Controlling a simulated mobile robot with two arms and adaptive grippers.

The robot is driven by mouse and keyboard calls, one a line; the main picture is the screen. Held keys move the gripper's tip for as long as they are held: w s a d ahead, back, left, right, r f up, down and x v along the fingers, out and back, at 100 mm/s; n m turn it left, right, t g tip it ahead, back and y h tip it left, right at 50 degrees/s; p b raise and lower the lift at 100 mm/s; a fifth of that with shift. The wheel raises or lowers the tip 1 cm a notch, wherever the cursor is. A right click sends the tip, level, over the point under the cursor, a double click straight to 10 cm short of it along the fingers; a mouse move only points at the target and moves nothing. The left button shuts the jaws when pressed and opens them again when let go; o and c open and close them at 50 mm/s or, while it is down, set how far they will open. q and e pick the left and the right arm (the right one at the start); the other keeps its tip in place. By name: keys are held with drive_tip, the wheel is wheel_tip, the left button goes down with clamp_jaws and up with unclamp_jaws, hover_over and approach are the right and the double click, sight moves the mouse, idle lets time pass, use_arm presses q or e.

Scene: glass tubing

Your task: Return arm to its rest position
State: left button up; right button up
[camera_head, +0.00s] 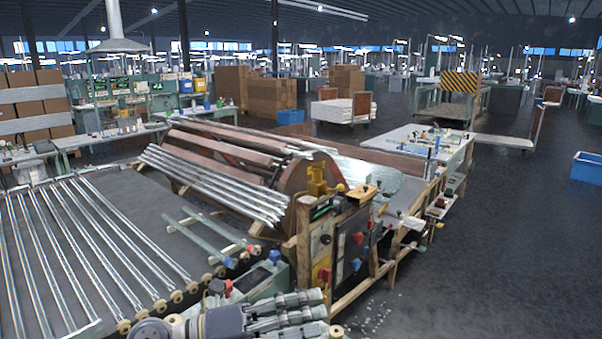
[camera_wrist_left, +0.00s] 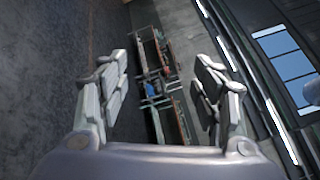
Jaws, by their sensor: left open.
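My left gripper (camera_head: 290,313) is at the bottom middle of the head view, in front of the wooden control panel of the machine. In the left wrist view its two fingers (camera_wrist_left: 165,90) stand wide apart with nothing between them. Glass tubes (camera_head: 90,240) lie in a row on the rack at the left. More tubes (camera_head: 215,185) rest in a sloped bundle against the large drum. My right gripper does not show in either view.
The machine's control panel (camera_head: 345,250) with coloured knobs stands close beyond my left gripper. A white-topped table (camera_head: 400,138) is behind it. A blue bin (camera_head: 586,168) stands at the far right. The dark floor (camera_head: 510,240) at the right is clear.

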use_arm(q)
drive_tip(key=w+a+r+n+t+y, duration=0.2)
drive_tip(key=a+n+t+y, duration=0.15)
drive_tip(key=n+t, duration=0.45)
drive_tip(key=w+a+r+n+t+y, duration=0.25)
drive_tip(key=a+n+t, duration=0.35)
drive_tip(key=n, duration=0.4)
drive_tip(key=s+a+f+n+g+y, duration=0.1)
drive_tip(key=a+f+n+y, duration=0.5)
drive_tip(key=f+n, duration=0.15)
drive_tip(key=s+a+f+n+g+y, duration=0.1)
drive_tip(key=a+f+n+y, duration=0.45)
drive_tip(key=f, duration=0.35)
drive_tip(key=s+f+n+g, duration=0.3)
drive_tip(key=s+f+g, duration=0.3)
drive_tip(key=s+f, duration=0.45)
drive_tip(key=s+f+n+g, duration=0.2)
drive_tip(key=s+f+g, duration=0.55)
drive_tip(key=s, duration=0.65)
wheel_tip(320, 180, down, 27)
drive_tip(key=s, duration=0.2)
drive_tip(key=s+a+f+g, duration=0.2)
drive_tip(key=s+a+f, duration=0.1)
drive_tip(key=s+f, duration=1.2)
drive_tip(key=shift+s+f, duration=0.3)
drive_tip(key=shift+s, duration=0.7)
